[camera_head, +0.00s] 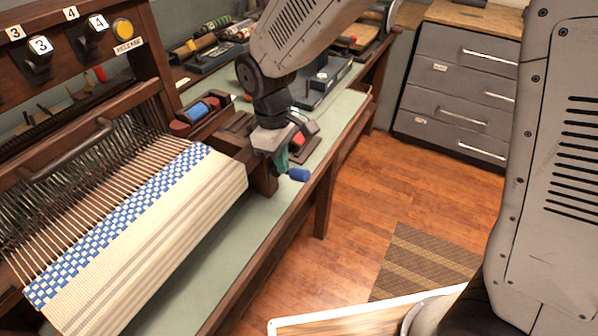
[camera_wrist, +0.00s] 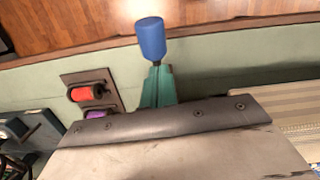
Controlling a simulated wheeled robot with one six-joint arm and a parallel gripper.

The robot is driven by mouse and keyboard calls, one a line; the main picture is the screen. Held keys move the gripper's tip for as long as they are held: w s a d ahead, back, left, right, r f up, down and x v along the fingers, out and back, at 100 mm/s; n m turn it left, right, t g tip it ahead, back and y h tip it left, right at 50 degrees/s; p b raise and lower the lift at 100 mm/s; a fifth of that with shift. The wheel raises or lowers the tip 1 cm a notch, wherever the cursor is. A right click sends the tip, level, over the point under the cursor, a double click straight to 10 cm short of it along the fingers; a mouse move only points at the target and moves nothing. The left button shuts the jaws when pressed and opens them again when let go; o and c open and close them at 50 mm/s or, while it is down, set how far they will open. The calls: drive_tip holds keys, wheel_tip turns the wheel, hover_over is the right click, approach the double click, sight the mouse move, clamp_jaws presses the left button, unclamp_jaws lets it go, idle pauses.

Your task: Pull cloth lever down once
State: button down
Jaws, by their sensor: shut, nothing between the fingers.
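The cloth lever has a blue handle (camera_head: 299,175) and a green arm (camera_head: 281,160), at the right end of the loom near the table's front edge. The handle points outward and slightly down in the head view. In the wrist view the blue handle (camera_wrist: 151,38) and green arm (camera_wrist: 158,85) stick out beyond the dark edge of my gripper (camera_wrist: 165,115). My gripper (camera_head: 284,137) is shut and empty, just above and behind the lever, and hides its base. I cannot tell whether it touches the lever.
The loom's woven blue and white cloth (camera_head: 150,225) lies to the left. A plate with a red spool (camera_wrist: 85,93) and a purple spool (camera_wrist: 97,113) lies close beside the lever. Grey drawers (camera_head: 460,85) stand at the back right.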

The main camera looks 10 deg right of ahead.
sight(293, 179)
wheel_tip(293, 179, up, 8)
drive_tip(key=shift+w+a+f, duration=0.15)
drive_tip(key=shift+w+a, duration=0.05)
drive_tip(key=shift+a, duration=0.1)
idle(0.3)
idle(0.9)
drive_tip(key=s+d+r+m+t, duration=0.1)
drive_tip(key=s+d+r+m, duration=0.3)
drive_tip(key=s+d, duration=0.6)
drive_tip(key=s+d+r+m+t+y, duration=0.1)
drive_tip(key=s+d+r+m, duration=0.3)
drive_tip(key=s+d+m, duration=0.3)
drive_tip(key=s+d, duration=0.4)
drive_tip(key=d, duration=0.2)
drive_tip(key=shift+d+r, duration=0.2)
drive_tip(key=shift+s, duration=0.1)
